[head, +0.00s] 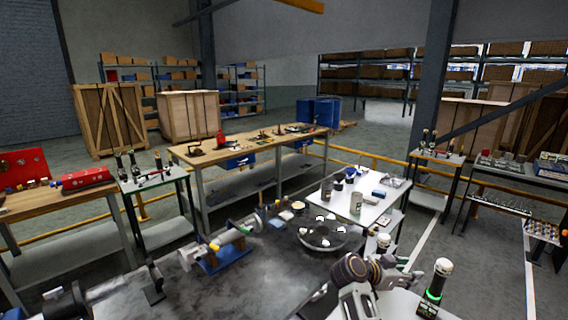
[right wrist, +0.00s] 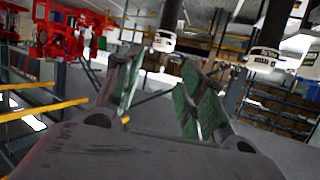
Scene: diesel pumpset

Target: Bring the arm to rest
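My right arm comes in at the bottom right of the head view, and its gripper (head: 402,272) is above the bench's right end. In the right wrist view the two green-padded fingers of this gripper (right wrist: 162,68) stand apart with nothing held between them. My left gripper does not show clearly in the head view.
A dark bench (head: 270,270) carries a shaft assembly on a blue block (head: 222,258) and a round metal flange (head: 325,235). A black-and-white device with a green light (head: 434,285) stands close right of my right gripper. A white side table (head: 376,212) holds cups.

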